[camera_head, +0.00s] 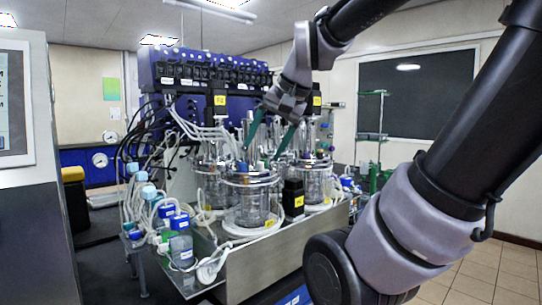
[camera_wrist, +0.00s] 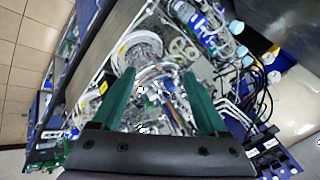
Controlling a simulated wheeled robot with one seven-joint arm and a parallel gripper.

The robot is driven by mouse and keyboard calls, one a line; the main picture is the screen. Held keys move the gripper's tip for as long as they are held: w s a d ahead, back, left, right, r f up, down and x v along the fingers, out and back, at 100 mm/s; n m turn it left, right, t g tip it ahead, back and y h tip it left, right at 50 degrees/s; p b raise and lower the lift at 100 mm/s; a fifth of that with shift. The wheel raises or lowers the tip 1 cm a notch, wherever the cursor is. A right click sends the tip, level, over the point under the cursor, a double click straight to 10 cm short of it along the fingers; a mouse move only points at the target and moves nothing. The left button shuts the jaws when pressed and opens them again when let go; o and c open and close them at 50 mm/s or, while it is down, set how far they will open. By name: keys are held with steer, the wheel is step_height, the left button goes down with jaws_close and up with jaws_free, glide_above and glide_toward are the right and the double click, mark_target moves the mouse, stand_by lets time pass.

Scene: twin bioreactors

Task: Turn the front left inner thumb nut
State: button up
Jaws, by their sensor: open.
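My gripper (camera_head: 264,144) is open in the head view, with its two green fingers pointing down above the front glass vessel (camera_head: 251,200). In the wrist view my gripper (camera_wrist: 160,85) also shows open and empty, its fingers spread on either side of the vessel tops. The front vessel has a shiny metal lid (camera_head: 250,177) with several small fittings on it. The fingertips look near these fittings in the head view, but I cannot tell whether they touch. The thumb nuts are too small to tell apart, and the front left inner one cannot be made out.
Other glass vessels (camera_head: 212,180) stand behind, below a blue control unit (camera_head: 205,72) with many tubes and cables. A black block with a yellow label (camera_head: 293,197) stands right of the front vessel. Bottles with blue caps (camera_head: 181,248) crowd the left. Open floor lies at right.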

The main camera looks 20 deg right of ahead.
steer(key=w+d+r+m+g, duration=0.1)
steer(key=w+d+r+m, duration=0.15)
steer(key=w+m, duration=0.25)
steer(key=w+d+r+m+g, duration=0.1)
steer(key=w+d+m, duration=0.3)
steer(key=w, duration=0.1)
steer(key=m+g, duration=0.1)
steer(key=m, duration=1.1)
glide_toward(270, 159)
steer(key=shift+y, duration=0.3)
steer(key=x, duration=0.2)
steer(key=w+x, duration=0.1)
steer(key=x, duration=0.2)
steer(key=d+x, duration=0.1)
steer(key=x, duration=0.2)
steer(key=shift+w+r, duration=0.1)
steer(key=shift+w, duration=0.05)
jaws_close()
